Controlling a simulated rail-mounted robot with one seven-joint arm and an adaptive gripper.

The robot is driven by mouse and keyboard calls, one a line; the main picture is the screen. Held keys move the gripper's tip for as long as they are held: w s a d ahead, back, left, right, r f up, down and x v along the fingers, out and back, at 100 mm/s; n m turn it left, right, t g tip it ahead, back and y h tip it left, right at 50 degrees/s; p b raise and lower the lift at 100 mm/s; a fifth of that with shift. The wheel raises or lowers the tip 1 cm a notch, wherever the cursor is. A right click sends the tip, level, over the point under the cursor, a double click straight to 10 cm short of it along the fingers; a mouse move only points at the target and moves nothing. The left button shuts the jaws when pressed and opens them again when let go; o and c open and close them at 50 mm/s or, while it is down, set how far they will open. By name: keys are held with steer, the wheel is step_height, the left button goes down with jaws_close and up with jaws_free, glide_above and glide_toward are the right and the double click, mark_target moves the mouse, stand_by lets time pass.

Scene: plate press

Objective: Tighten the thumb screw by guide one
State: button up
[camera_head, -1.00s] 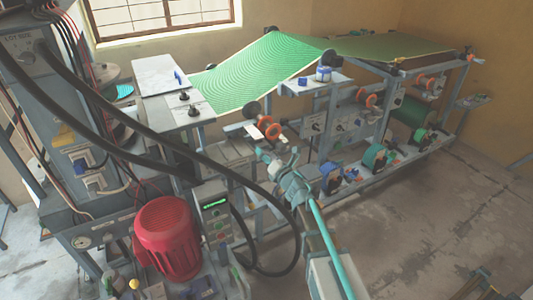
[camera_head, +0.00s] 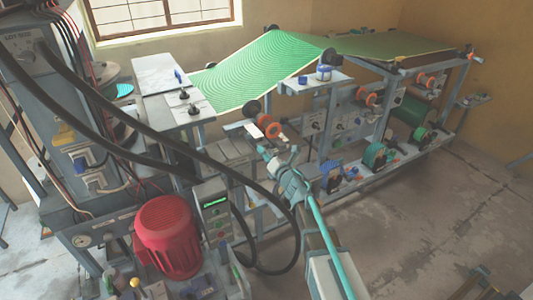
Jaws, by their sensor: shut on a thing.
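My gripper (camera_head: 264,153) is at the near side of the frame, just below an orange-flanged guide (camera_head: 269,127). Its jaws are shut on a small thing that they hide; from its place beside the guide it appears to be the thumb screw. The screw itself is too small and covered to make out. My teal and grey arm reaches up to it from the bottom of the view.
A thick black hose (camera_head: 225,168) loops down left of my arm. A red motor (camera_head: 167,237) and a control box with a green display (camera_head: 213,210) stand at lower left. A green web (camera_head: 265,70) runs above. The floor at right is mostly clear.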

steer(key=m+p, duration=0.1)
steer(key=m, duration=0.3)
steer(key=shift+r+p, duration=0.1)
steer(key=shift+p, duration=0.3)
steer(key=m+p, duration=0.2)
steer(key=m, duration=0.2)
steer(key=shift+m, duration=0.3)
steer(key=m+p, duration=0.2)
steer(key=m, duration=0.1)
steer(key=shift+m, duration=0.3)
steer(key=m+p, duration=0.3)
steer(key=m, duration=0.1)
steer(key=shift+m, duration=0.3)
steer(key=m+p, duration=0.3)
steer(key=m, duration=0.3)
steer(key=shift+p, duration=0.35)
steer(key=m+p, duration=0.2)
steer(key=m, duration=0.3)
steer(key=shift+m+p, duration=0.3)
steer(key=shift+m, duration=0.1)
